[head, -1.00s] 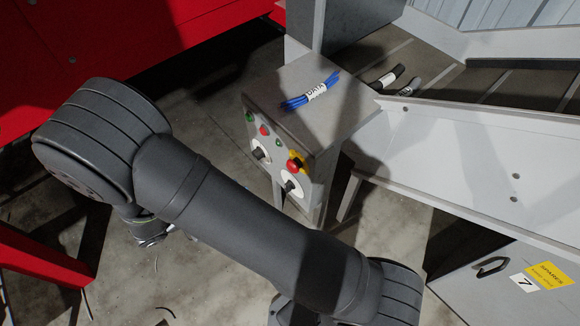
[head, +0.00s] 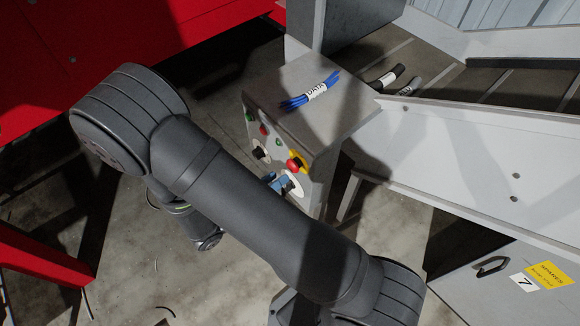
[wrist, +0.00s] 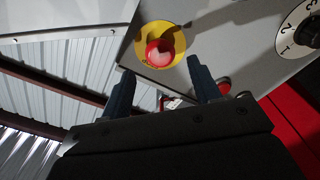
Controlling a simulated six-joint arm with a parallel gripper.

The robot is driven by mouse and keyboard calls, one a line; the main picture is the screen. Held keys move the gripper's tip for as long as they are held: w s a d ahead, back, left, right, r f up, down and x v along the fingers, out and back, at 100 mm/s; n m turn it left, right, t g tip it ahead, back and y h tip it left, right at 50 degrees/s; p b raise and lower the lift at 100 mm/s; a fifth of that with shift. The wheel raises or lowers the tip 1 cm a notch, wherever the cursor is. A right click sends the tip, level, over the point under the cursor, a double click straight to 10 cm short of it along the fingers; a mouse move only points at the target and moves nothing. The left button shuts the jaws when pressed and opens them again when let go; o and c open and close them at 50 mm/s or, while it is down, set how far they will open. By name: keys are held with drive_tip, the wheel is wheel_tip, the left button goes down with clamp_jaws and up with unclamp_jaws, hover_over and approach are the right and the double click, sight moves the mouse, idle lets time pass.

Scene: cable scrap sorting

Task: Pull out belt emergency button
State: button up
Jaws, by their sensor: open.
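The emergency button (head: 293,166) is a red mushroom knob on a yellow disc (head: 305,158), on the front face of the grey control box (head: 318,113). In the wrist view the red button (wrist: 160,50) sits beyond the fingertips, roughly between them. My gripper (wrist: 160,66) is open and empty, its two dark blue fingers spread apart. In the head view my gripper (head: 277,181) shows only as blue finger parts before the panel, just below and left of the button. Contact with the button cannot be made out. The rest of the gripper is hidden behind my arm.
The panel also carries a numbered white dial (wrist: 295,32) and small red and green buttons. A blue cable bundle (head: 322,88) with a white label lies on the box top. Dark cable pieces (head: 385,78) lie on the belt behind. A grey chute wall (head: 450,150) stands at right.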

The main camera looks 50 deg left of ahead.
sight(290, 169)
drive_tip(key=shift+w, duration=3)
drive_tip(key=shift+c, duration=0.5)
clamp_jaws()
drive_tip(key=shift+s, duration=0.8)
drive_tip(key=shift+o, duration=0.5)
unclamp_jaws()
drive_tip(key=shift+s, duration=0.1)
drive_tip(key=s, duration=1.7)
drive_tip(key=shift+s, duration=0.2)
